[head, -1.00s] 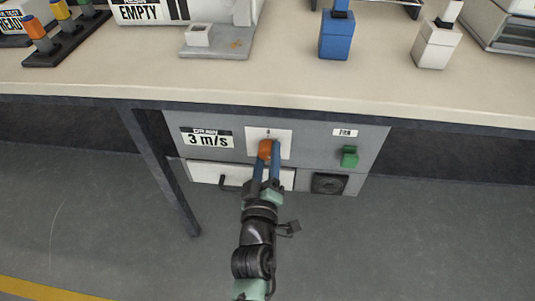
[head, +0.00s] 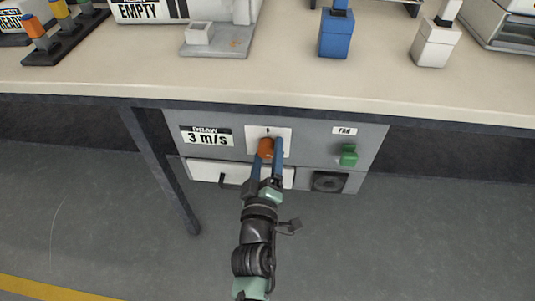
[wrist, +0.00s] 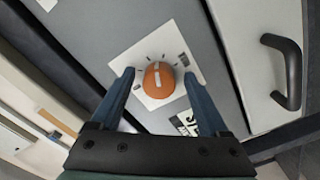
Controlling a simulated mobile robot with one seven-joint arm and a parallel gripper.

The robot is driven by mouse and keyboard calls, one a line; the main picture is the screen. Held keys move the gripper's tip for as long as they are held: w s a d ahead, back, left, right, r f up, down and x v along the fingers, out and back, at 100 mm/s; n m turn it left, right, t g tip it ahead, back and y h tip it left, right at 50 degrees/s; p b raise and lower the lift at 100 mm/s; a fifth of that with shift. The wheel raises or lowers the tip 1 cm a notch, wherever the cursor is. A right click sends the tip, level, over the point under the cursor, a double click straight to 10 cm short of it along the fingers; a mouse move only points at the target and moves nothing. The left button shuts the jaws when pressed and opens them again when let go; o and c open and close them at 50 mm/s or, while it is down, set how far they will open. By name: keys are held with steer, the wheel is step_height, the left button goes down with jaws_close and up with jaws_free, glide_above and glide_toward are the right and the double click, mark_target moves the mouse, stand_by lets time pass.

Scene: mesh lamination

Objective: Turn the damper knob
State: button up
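The damper knob (wrist: 158,82) is orange with a pale stripe. It sits on a white plate (wrist: 147,99) with dark tick marks around it, on the grey panel below the bench. In the head view the knob (head: 265,148) is beside the "DRAW 3 m/s" display (head: 207,138). My gripper (wrist: 160,75) has its two blue fingers on either side of the knob. Gaps show between each finger and the knob, so it looks open and not gripping. In the head view my gripper (head: 270,151) partly hides the knob and its plate.
A white drawer (head: 205,172) with a dark handle is below the knob. The bench top (head: 285,85) overhangs the panel. A table leg (head: 165,180) stands to the left.

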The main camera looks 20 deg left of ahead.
steer(key=p+v, duration=0.2)
steer(key=v, duration=1.1)
stand_by(0.4)
